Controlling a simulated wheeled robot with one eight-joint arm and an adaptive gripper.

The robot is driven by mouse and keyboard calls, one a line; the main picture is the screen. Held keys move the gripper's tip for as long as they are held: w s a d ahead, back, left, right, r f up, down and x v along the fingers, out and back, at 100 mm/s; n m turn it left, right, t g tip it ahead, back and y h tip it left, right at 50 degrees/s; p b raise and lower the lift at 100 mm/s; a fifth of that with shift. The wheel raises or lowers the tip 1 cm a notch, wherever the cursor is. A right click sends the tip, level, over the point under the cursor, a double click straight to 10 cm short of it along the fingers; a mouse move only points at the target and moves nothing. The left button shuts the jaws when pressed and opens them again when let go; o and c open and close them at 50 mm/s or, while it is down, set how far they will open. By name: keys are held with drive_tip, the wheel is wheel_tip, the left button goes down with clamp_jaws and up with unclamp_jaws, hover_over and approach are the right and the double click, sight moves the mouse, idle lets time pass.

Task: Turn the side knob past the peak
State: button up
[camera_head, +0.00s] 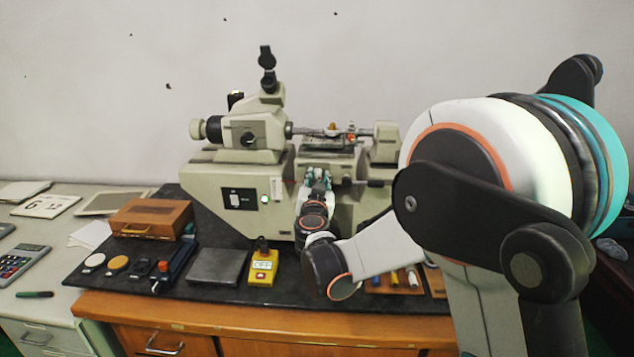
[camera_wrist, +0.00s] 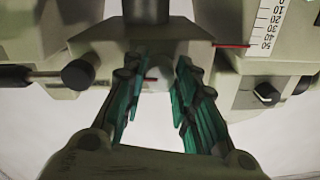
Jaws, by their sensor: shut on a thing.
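The beige measuring machine (camera_head: 222,170) stands on the dark bench mat, and my gripper (camera_head: 317,180) is at its front. In the wrist view my gripper (camera_wrist: 157,88) has its teal fingers on both sides of a pale round side knob (camera_wrist: 158,77) and is shut on it. The fingers partly cover the knob. A short dark line with a red tip shows by the knob. A white scale (camera_wrist: 265,28) is at the upper right of the wrist view, with a red pointer (camera_wrist: 232,46) near its 50 mark. In the head view the knob is hidden behind the fingers.
A black ball handle (camera_wrist: 79,74) on a rod is left of the fingers, and a dial (camera_wrist: 266,92) is to the right. A yellow box (camera_head: 263,268), a grey plate (camera_head: 216,267) and a wooden box (camera_head: 151,219) lie in front and to the left.

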drive_tip(key=shift+m, duration=0.4)
drive_tip(key=o, duration=1)
drive_tip(key=shift+o, duration=0.2)
drive_tip(key=s, duration=1.2)
